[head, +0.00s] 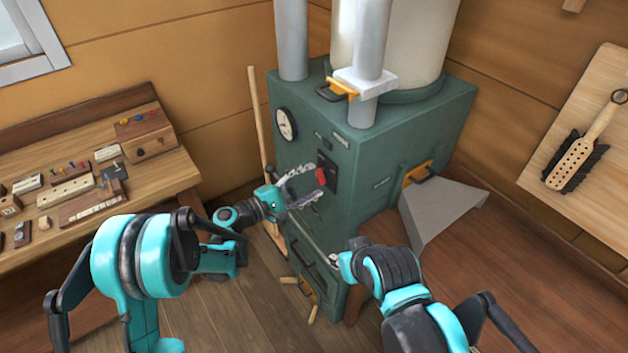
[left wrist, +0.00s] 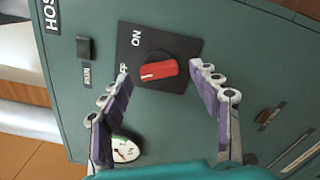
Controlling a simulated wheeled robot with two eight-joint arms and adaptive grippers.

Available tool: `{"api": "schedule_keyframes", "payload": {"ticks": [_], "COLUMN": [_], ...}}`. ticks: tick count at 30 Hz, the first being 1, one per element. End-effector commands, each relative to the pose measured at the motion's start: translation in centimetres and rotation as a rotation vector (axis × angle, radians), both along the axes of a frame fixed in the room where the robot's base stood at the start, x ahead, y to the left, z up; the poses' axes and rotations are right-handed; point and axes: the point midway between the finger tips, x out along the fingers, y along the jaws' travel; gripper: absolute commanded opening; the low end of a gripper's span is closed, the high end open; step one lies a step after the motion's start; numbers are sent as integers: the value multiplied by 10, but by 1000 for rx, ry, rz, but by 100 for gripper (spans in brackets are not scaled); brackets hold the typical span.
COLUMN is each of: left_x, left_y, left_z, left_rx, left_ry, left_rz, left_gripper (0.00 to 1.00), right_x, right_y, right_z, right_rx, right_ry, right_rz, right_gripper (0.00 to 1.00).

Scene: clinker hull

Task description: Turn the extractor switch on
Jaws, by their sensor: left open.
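The extractor switch is a red rotary knob (head: 320,178) on a black plate (head: 328,186) on the front of the green machine. In the left wrist view the knob (left wrist: 158,70) has a white line along it, whose left end lies near the partly hidden "FF" lettering. The "ON" label is above the line. My left gripper (head: 315,181) is open in front of the plate. In the left wrist view its two fingers (left wrist: 160,74) stand either side of the knob, with gaps.
A round gauge (head: 286,123) is on the machine's left side. A grey chute (head: 440,207) sticks out at right. A workbench (head: 100,215) with small parts stands left, and a wooden pole (head: 258,115) leans by the machine. A board with a brush (head: 577,160) is at right.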

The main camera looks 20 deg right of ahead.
Motion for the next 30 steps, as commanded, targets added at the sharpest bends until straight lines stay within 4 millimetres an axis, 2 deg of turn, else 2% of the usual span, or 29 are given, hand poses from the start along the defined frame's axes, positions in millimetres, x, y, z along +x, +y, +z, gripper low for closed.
{"api": "schedule_keyframes", "payload": {"ticks": [3, 6, 14, 18, 20, 30], "left_x": [4, 7, 7, 7, 7, 7], "left_y": [-13, -17, -18, -18, -18, -18], "left_z": [-1, 0, 0, 0, 0, 0], "left_rx": [0, 1, 1, 1, 1, 11], "left_ry": [0, -1, -1, -1, -1, -28], "left_rz": [-1, 1, 2, 1, 1, 0], "left_gripper": [62, 62, 62, 25, 12, 12], "right_x": [0, 0, 0, 0, 0, 0], "right_y": [0, 0, 0, 0, 0, 0], "right_z": [-3, -3, -3, -3, -3, -5], "right_rx": [0, 0, 0, 0, 0, 0], "right_ry": [0, 0, 0, 0, 0, 0], "right_rz": [0, 0, 0, 0, 0, 0], "right_gripper": [31, 31, 31, 31, 31, 31]}}
